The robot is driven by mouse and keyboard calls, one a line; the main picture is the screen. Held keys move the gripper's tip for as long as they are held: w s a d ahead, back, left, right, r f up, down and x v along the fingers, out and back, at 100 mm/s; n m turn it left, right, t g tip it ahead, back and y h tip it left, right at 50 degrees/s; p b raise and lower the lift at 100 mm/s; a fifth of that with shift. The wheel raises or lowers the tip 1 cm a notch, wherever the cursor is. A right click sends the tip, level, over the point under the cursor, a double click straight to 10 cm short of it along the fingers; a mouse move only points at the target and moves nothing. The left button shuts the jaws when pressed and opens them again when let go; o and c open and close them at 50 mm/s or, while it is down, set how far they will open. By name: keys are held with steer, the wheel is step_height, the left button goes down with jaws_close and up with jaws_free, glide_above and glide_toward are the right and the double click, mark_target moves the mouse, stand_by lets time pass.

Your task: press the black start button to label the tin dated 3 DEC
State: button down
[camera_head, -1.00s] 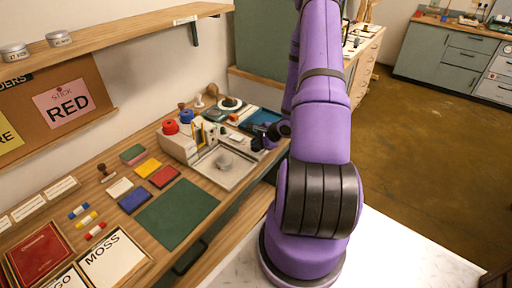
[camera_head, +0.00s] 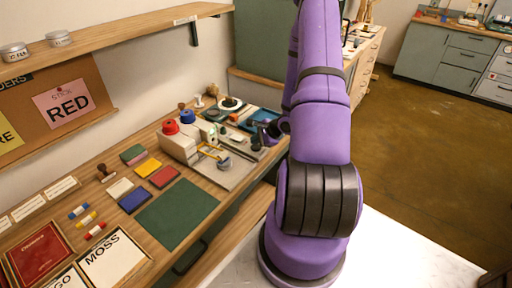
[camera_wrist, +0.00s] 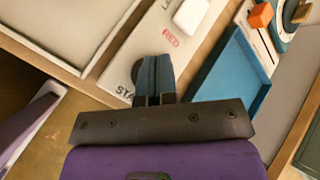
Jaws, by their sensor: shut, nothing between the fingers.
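The labelling machine (camera_head: 178,147) stands on the bench with a pale plate in front. A small grey tin (camera_head: 224,164) sits on that plate, beside a yellow frame (camera_head: 209,151) that reaches out from the machine. The tin's date is too small to read. In the wrist view a pale panel (camera_wrist: 125,55) carries the words RED and a partly covered "STA". My gripper (camera_wrist: 155,92) is shut and empty over this panel. A dark round button (camera_wrist: 136,72) shows at the left of the fingers, partly hidden by them; contact cannot be told.
A blue tray (camera_wrist: 236,78) lies right of the fingers in the wrist view. Red (camera_head: 170,127) and blue (camera_head: 187,117) knobs stand by the machine. Colour pads and a green mat (camera_head: 177,214) lie nearer. Lidded tins (camera_head: 58,38) stand on the shelf.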

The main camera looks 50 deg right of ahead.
mark_target(256, 147)
steer(key=shift+r, duration=2.55)
steer(key=w+a+r+n+g+y, duration=0.3)
steer(key=a+r+n, duration=1)
steer(key=a+r, duration=1)
steer(key=s+a+r+n+h, duration=0.2)
steer(key=s+r+n, duration=0.3)
steer(key=s+r, duration=0.3)
steer(key=s+a+r+n+h, duration=0.3)
steer(key=s+a+r+n, duration=0.2)
steer(key=s, duration=0.8)
step_height(256, 147, up, 3)
steer(key=shift+s+a+r+n+g+h, duration=0.1)
steer(key=shift+s+a+n+g+h, duration=0.1)
steer(key=shift+n+g+h, duration=0.15)
